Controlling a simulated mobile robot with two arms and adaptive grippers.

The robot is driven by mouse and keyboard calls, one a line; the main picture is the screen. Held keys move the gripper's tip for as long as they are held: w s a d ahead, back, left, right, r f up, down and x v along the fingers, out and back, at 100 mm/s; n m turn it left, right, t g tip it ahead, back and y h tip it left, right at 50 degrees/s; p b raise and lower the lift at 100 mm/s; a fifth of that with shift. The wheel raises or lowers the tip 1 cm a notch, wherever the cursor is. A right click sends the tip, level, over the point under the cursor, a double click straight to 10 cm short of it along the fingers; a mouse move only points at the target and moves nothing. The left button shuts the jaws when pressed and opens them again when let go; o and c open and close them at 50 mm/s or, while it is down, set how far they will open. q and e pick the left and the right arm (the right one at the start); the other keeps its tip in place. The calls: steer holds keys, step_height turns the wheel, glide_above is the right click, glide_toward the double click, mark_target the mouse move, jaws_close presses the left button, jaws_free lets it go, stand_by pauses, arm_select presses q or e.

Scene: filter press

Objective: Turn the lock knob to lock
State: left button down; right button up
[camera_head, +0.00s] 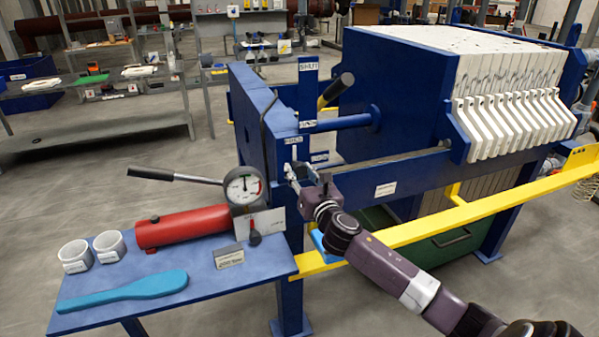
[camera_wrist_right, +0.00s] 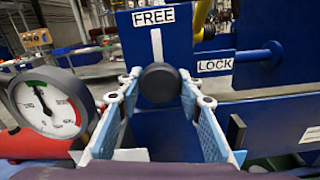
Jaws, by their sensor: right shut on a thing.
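The lock knob (camera_wrist_right: 160,83) is a round black cap on the blue press frame. A white pointer bar (camera_wrist_right: 156,44) stands upright above it, towards the FREE label (camera_wrist_right: 153,16). The LOCK label (camera_wrist_right: 215,65) is to the right of the knob. My right gripper (camera_wrist_right: 160,88) is shut on the knob, one finger on each side. In the head view, my right gripper (camera_head: 293,177) is at the blue post of the press and hides the knob. My left gripper is not in view.
A pressure gauge (camera_head: 243,186) and red cylinder (camera_head: 183,227) with a lever (camera_head: 150,174) stand left of my right gripper, on the blue side table (camera_head: 97,298). A yellow rail (camera_head: 408,230) runs below my right arm. White filter plates (camera_head: 515,118) are at the right.

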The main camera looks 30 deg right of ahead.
steer(key=shift+m, duration=0.4)
steer(key=m, duration=0.3)
steer(key=shift+m, duration=0.4)
steer(key=m, duration=0.4)
steer(key=shift+m+p, duration=0.3)
steer(key=shift+p, duration=0.05)
steer(key=m, duration=0.4)
steer(key=shift+a+r+m+p, duration=0.1)
steer(key=shift+m+p, duration=0.3)
steer(key=shift+m, duration=1.9)
steer(key=o, duration=1.2)
